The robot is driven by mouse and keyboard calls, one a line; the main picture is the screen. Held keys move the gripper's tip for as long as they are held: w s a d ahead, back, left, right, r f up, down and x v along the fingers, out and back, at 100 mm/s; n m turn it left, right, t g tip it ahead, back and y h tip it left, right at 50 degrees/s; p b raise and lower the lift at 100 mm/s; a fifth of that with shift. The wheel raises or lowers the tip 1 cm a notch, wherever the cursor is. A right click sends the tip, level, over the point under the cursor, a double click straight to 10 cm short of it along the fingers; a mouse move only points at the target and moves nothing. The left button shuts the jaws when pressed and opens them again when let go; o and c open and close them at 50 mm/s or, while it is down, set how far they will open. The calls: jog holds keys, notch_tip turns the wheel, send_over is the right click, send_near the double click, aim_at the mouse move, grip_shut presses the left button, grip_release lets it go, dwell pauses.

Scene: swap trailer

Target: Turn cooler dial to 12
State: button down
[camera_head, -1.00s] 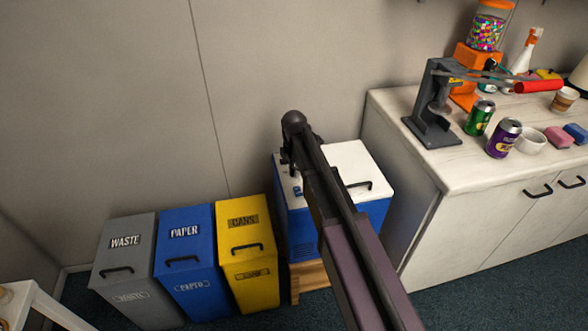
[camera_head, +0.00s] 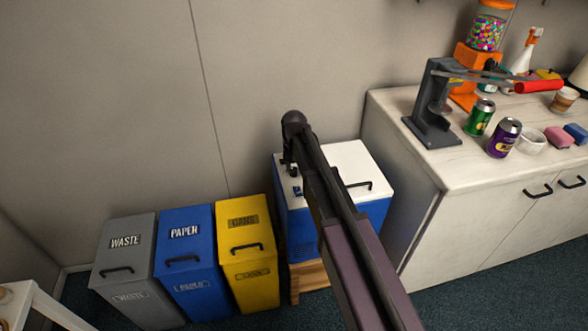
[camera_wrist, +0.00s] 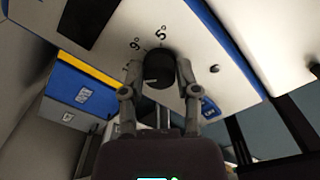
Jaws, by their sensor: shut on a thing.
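The cooler is a blue box with a white top (camera_head: 345,160) and a black handle, standing between the yellow bin and the counter. In the wrist view its black round dial (camera_wrist: 159,68) sits on the white surface (camera_wrist: 200,50). The marks 9° and 5° show beside the dial; another mark is partly hidden by a finger. A pale line shows on the dial's face near its lower left. My gripper (camera_wrist: 159,82) is shut on the dial, one finger on each side. In the head view my arm hides the dial and most of the gripper.
Grey (camera_head: 125,270), blue (camera_head: 188,262) and yellow (camera_head: 246,255) bins stand left of the cooler. A white counter (camera_head: 420,165) on the right holds cans, a grey press and a candy dispenser. A plain wall is behind.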

jog(key=shift+s, duration=0.2)
jog(key=shift+c, duration=2.2)
grip_release()
jog(key=shift+o, duration=0.6)
jog(key=shift+w, duration=0.15)
jog(key=shift+m, duration=0.4)
